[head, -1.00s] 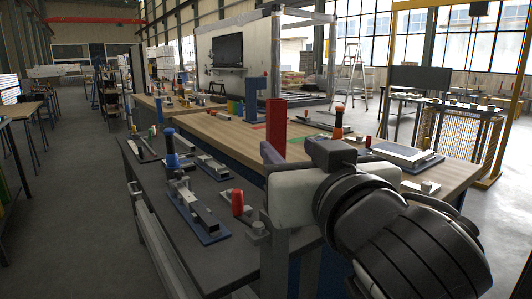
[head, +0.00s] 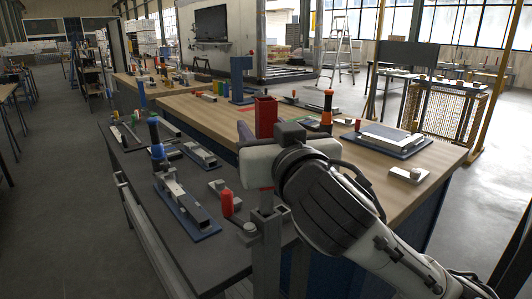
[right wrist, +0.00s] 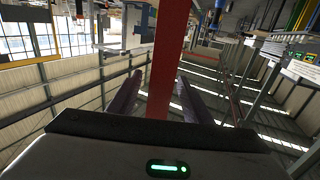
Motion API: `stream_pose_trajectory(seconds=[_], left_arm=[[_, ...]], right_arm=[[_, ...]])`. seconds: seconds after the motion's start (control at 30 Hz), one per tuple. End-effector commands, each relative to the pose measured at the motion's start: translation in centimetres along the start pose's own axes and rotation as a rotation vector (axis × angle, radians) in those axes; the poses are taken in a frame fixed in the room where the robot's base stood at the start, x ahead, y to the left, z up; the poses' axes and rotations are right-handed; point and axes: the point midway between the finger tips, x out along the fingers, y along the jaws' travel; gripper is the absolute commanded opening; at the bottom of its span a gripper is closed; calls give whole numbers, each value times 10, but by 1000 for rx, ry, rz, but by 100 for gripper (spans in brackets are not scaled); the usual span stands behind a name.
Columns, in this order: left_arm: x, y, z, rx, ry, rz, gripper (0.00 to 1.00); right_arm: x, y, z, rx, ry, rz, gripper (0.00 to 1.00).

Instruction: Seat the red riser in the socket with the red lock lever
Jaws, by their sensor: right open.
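The red riser (head: 265,117) stands upright as a square red tube. Its middle is hidden behind my right gripper in the head view. In the right wrist view the red riser (right wrist: 168,60) runs between my two purple fingers. My right gripper (right wrist: 155,95) is open around it, with a clear gap at the left finger; contact at the right finger cannot be told. In the head view one finger of my right gripper (head: 245,132) shows left of the riser. The red lock lever (head: 227,203) stands on the dark bench, left of a grey post below the riser. The socket's seating is largely hidden. My left gripper is not in view.
An orange-topped bottle (head: 327,110) and a grey panel (head: 392,138) are on the wooden table to the right.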

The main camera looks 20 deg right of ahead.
Motion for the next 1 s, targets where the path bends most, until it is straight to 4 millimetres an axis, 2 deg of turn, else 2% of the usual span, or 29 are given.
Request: stream_pose_trajectory(seconds=[0.1, 0.2, 0.43, 0.47, 0.7, 0.73, 1.0], left_arm=[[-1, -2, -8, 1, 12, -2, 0], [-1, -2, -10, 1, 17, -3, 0], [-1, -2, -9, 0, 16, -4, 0], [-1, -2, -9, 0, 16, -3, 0], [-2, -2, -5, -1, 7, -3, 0], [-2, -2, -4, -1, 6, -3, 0], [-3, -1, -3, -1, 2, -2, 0]], right_arm=[[18, 1, -1, -2, -1, 3, 45], [26, 0, 0, 0, -2, 1, 45], [28, 0, 0, 1, -1, -1, 45], [28, 0, 0, 1, -1, -1, 44], [28, 0, 0, 1, -1, -1, 3], [28, 0, 0, 0, -1, -1, 0], [28, 0, -4, 2, 2, 0, 0]])
